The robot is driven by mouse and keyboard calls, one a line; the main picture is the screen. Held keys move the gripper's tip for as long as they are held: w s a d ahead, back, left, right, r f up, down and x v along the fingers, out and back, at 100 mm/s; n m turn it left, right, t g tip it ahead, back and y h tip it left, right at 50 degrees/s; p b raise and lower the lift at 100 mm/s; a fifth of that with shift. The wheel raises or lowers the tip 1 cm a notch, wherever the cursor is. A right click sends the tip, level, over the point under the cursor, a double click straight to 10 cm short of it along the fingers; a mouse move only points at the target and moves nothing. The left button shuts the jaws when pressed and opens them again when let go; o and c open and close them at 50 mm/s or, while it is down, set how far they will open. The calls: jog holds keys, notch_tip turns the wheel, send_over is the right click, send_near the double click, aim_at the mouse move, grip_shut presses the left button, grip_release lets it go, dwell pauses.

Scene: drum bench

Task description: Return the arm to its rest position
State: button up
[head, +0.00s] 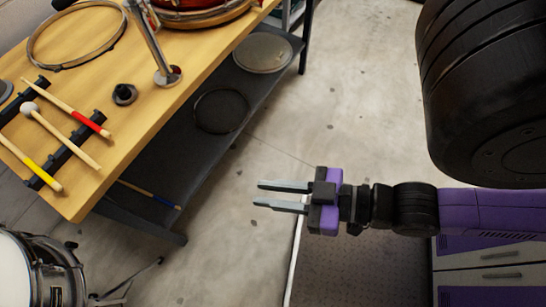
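My gripper (283,196) is in the middle of the head view, at the end of my purple and black arm (412,205). Its two grey fingers point left with a gap between them, and nothing is held. It hangs over bare concrete floor, apart from the bench and to its right. The arm reaches in from the right edge of the view.
The wooden bench (135,80) at left bears drumsticks (70,108) on a black rack, a mallet (60,136), a metal hoop (75,65) and a drum (200,12). A dark lower shelf (185,140) juts out. A drum (40,270) stands lower left. The floor (350,100) is clear.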

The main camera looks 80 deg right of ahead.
jog(key=shift+s+r+n, duration=0.2)
jog(key=shift+s+n, duration=0.05)
jog(key=shift+n, duration=0.05)
jog(key=shift+r, duration=0.1)
notch_tip(320, 180, up, 3)
jog(key=p, duration=0.3)
jog(key=shift+r+p, duration=0.2)
jog(key=shift+p, duration=0.15)
dwell(0.6)
